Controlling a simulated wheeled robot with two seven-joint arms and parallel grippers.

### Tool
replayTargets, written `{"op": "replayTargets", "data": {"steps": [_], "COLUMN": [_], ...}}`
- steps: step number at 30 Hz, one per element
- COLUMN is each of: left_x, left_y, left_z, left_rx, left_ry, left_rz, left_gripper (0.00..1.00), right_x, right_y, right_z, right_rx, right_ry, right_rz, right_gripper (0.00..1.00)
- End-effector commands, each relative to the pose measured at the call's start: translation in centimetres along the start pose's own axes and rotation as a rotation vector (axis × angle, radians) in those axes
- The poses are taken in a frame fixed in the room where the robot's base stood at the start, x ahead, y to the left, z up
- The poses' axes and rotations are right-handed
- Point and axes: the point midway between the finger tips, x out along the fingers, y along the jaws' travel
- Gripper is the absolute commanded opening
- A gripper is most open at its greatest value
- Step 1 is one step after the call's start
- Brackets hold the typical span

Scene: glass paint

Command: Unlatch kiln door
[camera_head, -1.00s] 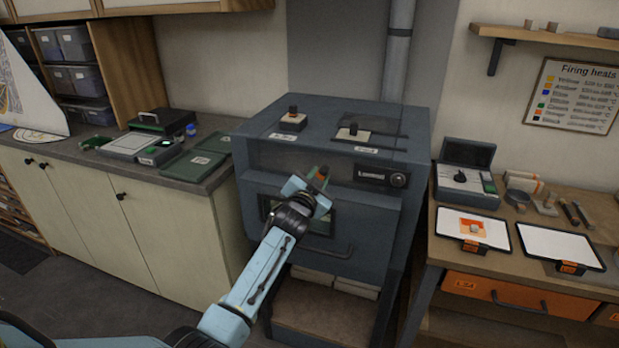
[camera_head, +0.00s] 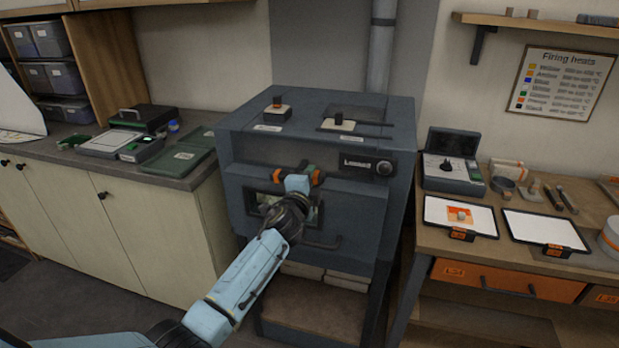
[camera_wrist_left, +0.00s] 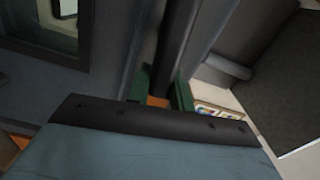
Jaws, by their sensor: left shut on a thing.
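The kiln (camera_head: 335,215) is a dark blue-grey box on a stand with a window and a handle (camera_head: 322,245) low on its door. My left gripper (camera_head: 298,175) is at the upper part of the kiln front, above the window. In the left wrist view its green fingertips (camera_wrist_left: 162,92) are on either side of a dark upright bar (camera_wrist_left: 178,45), apparently the door latch, and are shut on it. An orange patch shows between the fingers. My right gripper is in neither view.
A counter (camera_head: 100,165) stands left of the kiln. A workbench (camera_head: 440,268) with white-topped trays (camera_head: 545,230) stands close on the right.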

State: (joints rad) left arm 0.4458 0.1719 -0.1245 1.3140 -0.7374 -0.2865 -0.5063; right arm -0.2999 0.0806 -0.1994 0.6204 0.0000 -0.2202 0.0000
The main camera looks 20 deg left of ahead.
Motion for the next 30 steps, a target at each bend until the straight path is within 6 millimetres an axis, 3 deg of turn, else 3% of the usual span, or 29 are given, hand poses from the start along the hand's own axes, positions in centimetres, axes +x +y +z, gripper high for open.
{"op": "replayTargets", "data": {"steps": [9,26,27,30], "left_x": [0.01,0.0,0.0,0.0], "left_y": [0.53,0.62,0.62,0.62], "left_z": [0.11,0.13,0.13,0.12], "left_rx": [0.126,0.159,0.159,0.157], "left_ry": [-0.001,-0.001,-0.001,-0.001], "left_rz": [0.001,0.001,0.001,0.001], "left_gripper": [0.0,0.0,0.26,0.39], "right_x": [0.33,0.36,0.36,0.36], "right_y": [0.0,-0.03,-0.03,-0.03], "right_z": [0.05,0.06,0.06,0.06], "right_rx": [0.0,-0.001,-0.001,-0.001], "right_ry": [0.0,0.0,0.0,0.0], "right_rz": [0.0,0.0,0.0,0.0], "right_gripper": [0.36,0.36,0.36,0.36]}}
